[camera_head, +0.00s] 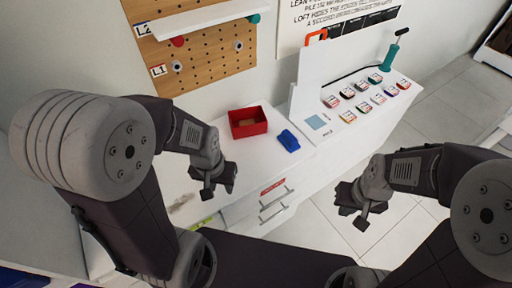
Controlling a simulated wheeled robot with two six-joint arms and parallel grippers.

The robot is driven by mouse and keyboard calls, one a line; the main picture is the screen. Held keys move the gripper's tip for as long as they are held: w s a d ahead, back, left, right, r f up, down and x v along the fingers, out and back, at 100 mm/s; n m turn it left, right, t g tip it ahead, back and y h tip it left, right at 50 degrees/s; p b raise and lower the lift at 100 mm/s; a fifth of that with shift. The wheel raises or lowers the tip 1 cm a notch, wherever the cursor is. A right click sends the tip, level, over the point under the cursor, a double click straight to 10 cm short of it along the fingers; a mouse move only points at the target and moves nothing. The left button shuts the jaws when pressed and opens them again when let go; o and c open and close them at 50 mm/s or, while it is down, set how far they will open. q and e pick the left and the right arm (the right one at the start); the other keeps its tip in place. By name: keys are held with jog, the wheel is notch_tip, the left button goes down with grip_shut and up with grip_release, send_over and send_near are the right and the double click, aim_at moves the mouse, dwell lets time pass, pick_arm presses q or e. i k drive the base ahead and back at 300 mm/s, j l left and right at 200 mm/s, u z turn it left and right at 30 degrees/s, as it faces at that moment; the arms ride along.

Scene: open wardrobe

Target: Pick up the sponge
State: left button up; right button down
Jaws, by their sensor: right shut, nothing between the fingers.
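A small blue block (288,140), which may be the sponge, lies on the white counter to the right of a red open box (248,122). Something tan shows inside the red box, too small to name. A flat light-blue square (317,122) lies further right. My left gripper (217,188) hangs in front of the counter, below and left of the blue block and apart from it; its finger gap is unclear. My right gripper (354,211) is shut and empty, over the floor to the right of the drawers.
The white counter (262,158) has drawers with handles (273,198) in its front. Several small labelled items (362,106) stand in rows at the right, near a teal tool (390,56). A pegboard (200,55) with a white shelf is on the wall. Tiled floor (430,118) is open at right.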

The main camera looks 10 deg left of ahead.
aim_at(288, 140)
jog(key=l+u, duration=0.1)
jog(key=l, duration=0.45)
jog(key=i+l+u, duration=0.1)
jog(key=i+l, duration=0.15)
jog(key=l, duration=0.15)
jog(key=i+l+u, duration=0.1)
jog(key=i+l, duration=0.15)
jog(key=l, duration=0.15)
jog(key=i+l+u, duration=0.1)
jog(key=l, duration=0.3)
jog(key=i, duration=0.3)
jog(key=u, duration=0.05)
